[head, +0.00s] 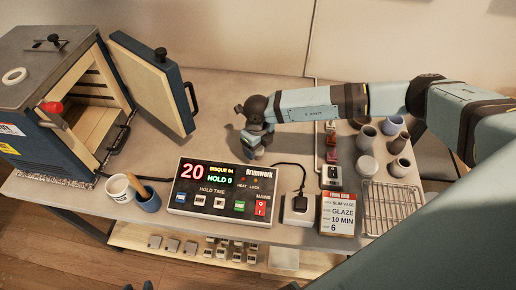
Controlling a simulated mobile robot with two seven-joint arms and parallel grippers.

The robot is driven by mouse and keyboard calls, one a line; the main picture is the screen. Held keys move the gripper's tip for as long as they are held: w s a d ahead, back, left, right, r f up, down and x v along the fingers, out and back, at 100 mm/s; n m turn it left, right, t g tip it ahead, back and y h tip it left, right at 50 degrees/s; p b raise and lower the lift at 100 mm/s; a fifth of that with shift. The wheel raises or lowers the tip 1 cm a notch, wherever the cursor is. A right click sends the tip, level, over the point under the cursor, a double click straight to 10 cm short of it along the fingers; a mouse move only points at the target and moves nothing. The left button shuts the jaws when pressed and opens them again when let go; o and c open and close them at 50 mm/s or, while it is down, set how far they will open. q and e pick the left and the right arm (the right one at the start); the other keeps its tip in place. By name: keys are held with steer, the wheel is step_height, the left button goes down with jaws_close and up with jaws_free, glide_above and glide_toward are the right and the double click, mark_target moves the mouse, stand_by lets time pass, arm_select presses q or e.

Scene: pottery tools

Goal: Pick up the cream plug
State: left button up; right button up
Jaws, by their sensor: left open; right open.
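A cream, ring-like round piece (14,75) lies on the kiln's top at the far left. It is the only cream plug-like thing I can pick out, and I cannot tell for sure that it is the plug. My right gripper (252,152) hangs over the table behind the control box, open, pointing down and far to the right of the cream piece. I see nothing held in it. Two dark tips of my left gripper (139,286) show at the bottom edge, open, with the rest out of view.
The kiln (40,62) stands open, its door (150,85) swung right; a red knob (53,107) is at its opening. A control box (220,190), a cup (118,188), a blue tool pot (147,199), several vases and a wire rack (390,207) occupy the table. Bare table lies behind the box.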

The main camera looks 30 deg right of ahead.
steer(key=shift+f, duration=0.35)
steer(key=shift+c, duration=0.4)
steer(key=c, duration=0.9)
steer(key=shift+r, duration=0.15)
